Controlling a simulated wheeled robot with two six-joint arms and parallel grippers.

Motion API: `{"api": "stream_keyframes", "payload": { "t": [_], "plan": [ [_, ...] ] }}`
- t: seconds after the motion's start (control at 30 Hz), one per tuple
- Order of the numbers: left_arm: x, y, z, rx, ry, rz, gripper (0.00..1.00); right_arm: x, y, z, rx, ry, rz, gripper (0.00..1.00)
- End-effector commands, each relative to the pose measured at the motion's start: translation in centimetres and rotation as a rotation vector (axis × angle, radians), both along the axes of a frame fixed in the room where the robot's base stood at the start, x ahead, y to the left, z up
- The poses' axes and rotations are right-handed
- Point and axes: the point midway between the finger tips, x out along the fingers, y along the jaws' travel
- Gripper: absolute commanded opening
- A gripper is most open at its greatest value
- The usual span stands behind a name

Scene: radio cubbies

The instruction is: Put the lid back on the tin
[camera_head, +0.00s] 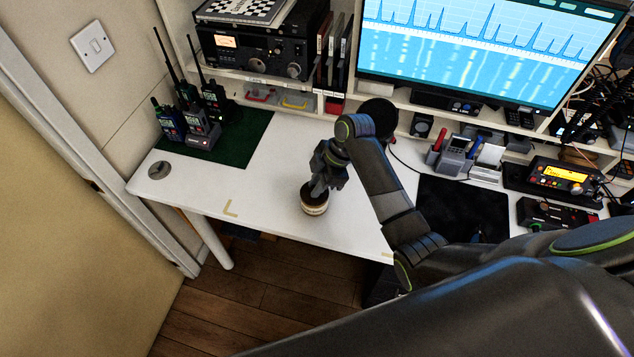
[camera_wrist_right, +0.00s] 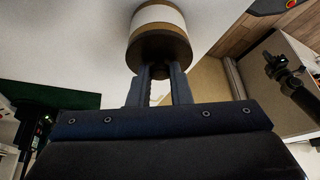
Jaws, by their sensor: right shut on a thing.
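The tin (camera_head: 314,209) is a small round pot with a pale band, standing on the white desk near its front edge. In the right wrist view the tin (camera_wrist_right: 157,16) shows a white label and golden-brown edge. The dark brown lid (camera_wrist_right: 158,48) is at the tin's mouth, lined up with it; I cannot tell if it is fully seated. My right gripper (camera_wrist_right: 160,70) is shut on the lid's small knob. In the head view this gripper (camera_head: 318,188) points down from above the tin and partly hides the lid. My left gripper is not in view.
Several handheld radios (camera_head: 191,115) stand on a green mat (camera_head: 240,140) at the back left. A grey disc (camera_head: 159,170) lies at the desk's left corner. A black mat (camera_head: 462,208) is right of my arm. The white desk (camera_head: 255,190) left of the tin is clear.

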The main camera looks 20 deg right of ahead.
Motion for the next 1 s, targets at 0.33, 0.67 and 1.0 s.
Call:
{"api": "stream_keyframes", "payload": {
  "t": [0.33, 0.67, 1.0],
  "plan": [
    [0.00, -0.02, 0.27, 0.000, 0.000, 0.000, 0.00, -0.01, 0.01, 0.08, 0.000, 0.000, 0.000, 0.00],
    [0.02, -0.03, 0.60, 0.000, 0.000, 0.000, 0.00, -0.01, 0.01, -0.02, 0.000, 0.000, 0.001, 0.00],
    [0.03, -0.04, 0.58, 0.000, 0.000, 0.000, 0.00, -0.01, 0.00, -0.03, 0.000, 0.000, 0.000, 0.26]
  ]
}}
